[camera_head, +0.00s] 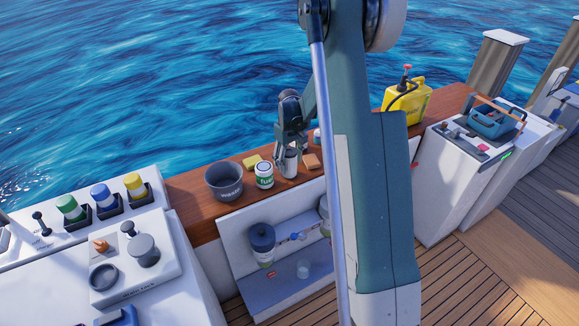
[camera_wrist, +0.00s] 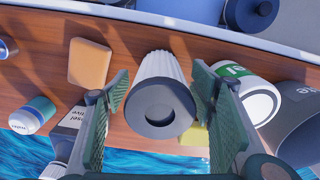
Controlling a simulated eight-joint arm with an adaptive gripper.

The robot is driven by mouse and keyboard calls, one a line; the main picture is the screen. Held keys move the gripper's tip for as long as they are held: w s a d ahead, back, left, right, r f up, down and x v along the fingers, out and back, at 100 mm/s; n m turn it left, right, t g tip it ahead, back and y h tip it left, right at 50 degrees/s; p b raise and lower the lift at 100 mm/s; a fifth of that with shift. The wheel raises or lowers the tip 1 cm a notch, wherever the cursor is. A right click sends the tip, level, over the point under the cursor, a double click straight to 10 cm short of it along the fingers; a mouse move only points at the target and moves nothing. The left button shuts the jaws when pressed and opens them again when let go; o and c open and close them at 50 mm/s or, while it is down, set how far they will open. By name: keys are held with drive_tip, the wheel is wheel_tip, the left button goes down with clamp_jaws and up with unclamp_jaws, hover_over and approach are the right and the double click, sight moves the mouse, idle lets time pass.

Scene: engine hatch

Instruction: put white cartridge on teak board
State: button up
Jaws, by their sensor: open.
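The white cartridge (camera_wrist: 158,66), with ribbed sides and a dark ringed cap, appears to stand upright on the teak board (camera_wrist: 137,41). In the head view the cartridge (camera_head: 289,164) shows below my gripper, on the teak board (camera_head: 193,191) along the boat's edge. My gripper (camera_wrist: 158,95) is open, with one finger on each side of the cartridge and visible gaps between. In the head view my gripper (camera_head: 289,150) comes down over the cartridge from above and hides its upper part.
Close by stand a green-and-white fuel can (camera_head: 264,175), a grey waste bucket (camera_head: 223,182), a yellow sponge (camera_head: 252,161) and an orange block (camera_head: 311,161). A yellow jug (camera_head: 407,101) stands farther right.

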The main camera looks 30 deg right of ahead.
sight(290, 151)
wheel_tip(290, 151, up, 9)
drive_tip(key=shift+f+p, duration=0.15)
drive_tip(key=shift+p, duration=0.4)
idle(0.5)
drive_tip(key=shift+s+a+r, duration=0.25)
drive_tip(key=shift+a+r, duration=0.05)
drive_tip(key=shift+r, duration=0.2)
drive_tip(key=s+a+r+t, duration=0.2)
drive_tip(key=s+a+r, duration=0.45)
drive_tip(key=r, duration=0.25)
drive_tip(key=s+a+r+t, duration=0.1)
drive_tip(key=s+a+r, duration=0.5)
drive_tip(key=s+r, duration=0.15)
drive_tip(key=s+a+r+m+t, duration=0.1)
drive_tip(key=s+a, duration=0.4)
drive_tip(key=s, duration=0.6)
drive_tip(key=s+a+r+t, duration=0.2)
drive_tip(key=s+a, duration=0.4)
drive_tip(key=s, duration=0.6)
drive_tip(key=shift+a+r+m+t, duration=0.2)
drive_tip(key=shift+r+m+t, duration=0.15)
drive_tip(key=shift+t, duration=0.25)
